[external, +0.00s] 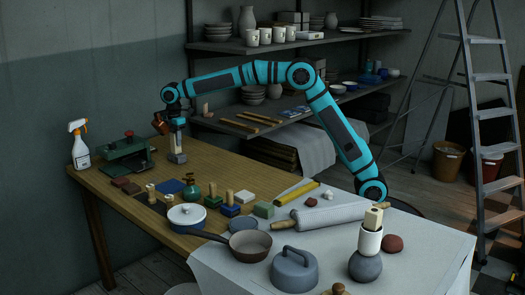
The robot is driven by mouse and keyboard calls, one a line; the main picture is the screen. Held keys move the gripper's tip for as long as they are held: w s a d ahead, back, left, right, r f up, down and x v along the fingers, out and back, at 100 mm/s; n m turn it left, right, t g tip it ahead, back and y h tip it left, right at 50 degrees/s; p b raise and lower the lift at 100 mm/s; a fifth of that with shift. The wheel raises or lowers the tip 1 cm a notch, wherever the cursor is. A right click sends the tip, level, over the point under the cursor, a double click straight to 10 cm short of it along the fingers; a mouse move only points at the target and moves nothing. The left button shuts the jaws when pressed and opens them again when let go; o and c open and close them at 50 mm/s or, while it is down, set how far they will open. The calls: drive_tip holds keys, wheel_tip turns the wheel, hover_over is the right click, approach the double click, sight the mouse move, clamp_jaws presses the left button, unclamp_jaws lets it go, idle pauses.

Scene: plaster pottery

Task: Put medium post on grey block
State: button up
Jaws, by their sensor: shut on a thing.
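My gripper (175,124) is at the far left end of the table, pointing down and shut on a pale wooden post (176,141). The post is upright, and its top is hidden between the jaws. The grey block (177,158) sits on the wooden table directly below the post. The post's lower end meets the block's top in this view; I cannot tell whether it rests on it or is seated in it.
A green press (124,156) and a spray bottle (79,145) stand left of the grey block. Several small blocks, some with posts, lie nearer, by a blue block with a post (229,208). A pan (250,245) and rolling pin (325,217) are nearer still. Bare wood surrounds the grey block.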

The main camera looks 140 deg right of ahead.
drive_tip(key=shift+f, duration=0.1)
drive_tip(key=o, duration=1.1)
wheel_tip(320, 180, up, 12)
drive_tip(key=shift+r, duration=0.1)
drive_tip(key=shift+a+r, duration=0.1)
